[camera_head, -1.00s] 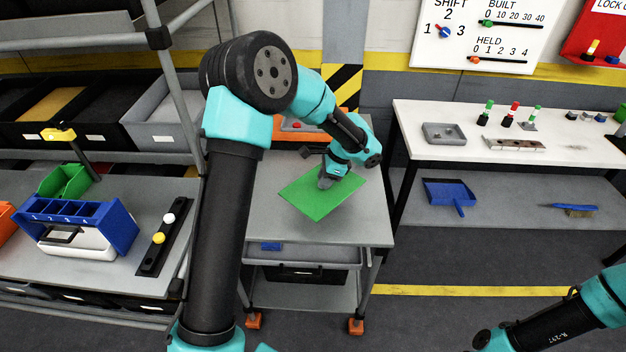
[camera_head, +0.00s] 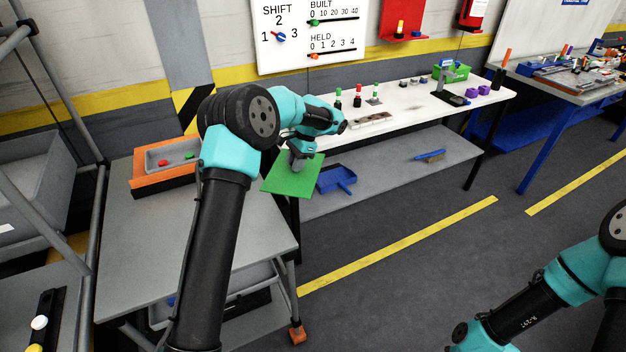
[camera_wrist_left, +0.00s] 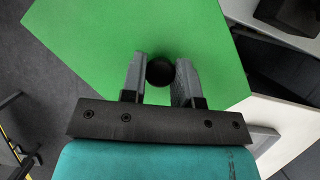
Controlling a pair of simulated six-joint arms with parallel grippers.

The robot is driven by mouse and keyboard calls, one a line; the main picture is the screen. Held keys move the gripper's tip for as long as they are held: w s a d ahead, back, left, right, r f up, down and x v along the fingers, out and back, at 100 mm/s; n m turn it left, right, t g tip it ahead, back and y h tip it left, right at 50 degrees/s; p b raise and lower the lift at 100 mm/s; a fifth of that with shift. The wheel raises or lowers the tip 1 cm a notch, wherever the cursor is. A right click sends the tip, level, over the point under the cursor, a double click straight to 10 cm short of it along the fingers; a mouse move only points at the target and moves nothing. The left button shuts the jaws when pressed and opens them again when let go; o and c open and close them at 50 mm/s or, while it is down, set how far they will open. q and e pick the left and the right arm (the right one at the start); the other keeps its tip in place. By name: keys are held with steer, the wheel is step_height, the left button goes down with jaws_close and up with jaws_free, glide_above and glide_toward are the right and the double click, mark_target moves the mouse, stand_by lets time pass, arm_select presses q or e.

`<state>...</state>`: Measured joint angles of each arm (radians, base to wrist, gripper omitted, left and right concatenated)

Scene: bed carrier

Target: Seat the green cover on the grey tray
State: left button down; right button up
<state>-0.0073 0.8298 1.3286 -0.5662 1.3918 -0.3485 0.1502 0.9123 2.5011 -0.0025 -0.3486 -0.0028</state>
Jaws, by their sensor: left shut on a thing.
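The green cover (camera_head: 293,176) is a flat green plate. My left gripper (camera_head: 297,163) is shut on its dark round knob (camera_wrist_left: 160,71) and holds it in the air, near the left end of the white bench. In the left wrist view the green plate (camera_wrist_left: 120,30) spreads out beyond the fingers (camera_wrist_left: 160,80).
The white bench (camera_head: 410,108) holds small coloured parts and a green bin (camera_head: 452,72). A blue dustpan (camera_head: 337,179) and brush (camera_head: 430,156) lie on its lower shelf. A grey cart (camera_head: 140,240) stands at left, with an orange-edged box (camera_head: 150,182) on it.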

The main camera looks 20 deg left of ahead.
arm_select(q)
steer(key=w+a+m, duration=0.1)
steer(key=a, duration=0.6)
steer(key=w+a+r+m+t, duration=0.1)
steer(key=a+m, duration=0.1)
steer(key=a, duration=0.6)
steer(key=w+a+r+m+y, duration=0.1)
steer(key=a+m, duration=0.1)
steer(key=a, duration=0.5)
steer(key=shift+w+a+t, duration=0.3)
steer(key=shift+w+a, duration=0.05)
steer(key=shift+a, duration=0.05)
steer(key=s+a+r+m, duration=0.1)
steer(key=s+a, duration=0.2)
steer(key=a, duration=0.5)
steer(key=s+a+r+m+t, duration=0.1)
steer(key=s+a+r+m, duration=0.1)
steer(key=a, duration=0.7)
steer(key=s+a+r+m, duration=0.1)
steer(key=s+a, duration=0.3)
steer(key=a, duration=0.4)
steer(key=shift+s+a+r+m+t+y, duration=0.2)
steer(key=shift+r+m+t+y, duration=0.15)
steer(key=shift+m, duration=0.25)
steer(key=shift+f, duration=2.95)
steer(key=shift+f, duration=0.85)
steer(key=c, duration=0.8)
jaws_free()
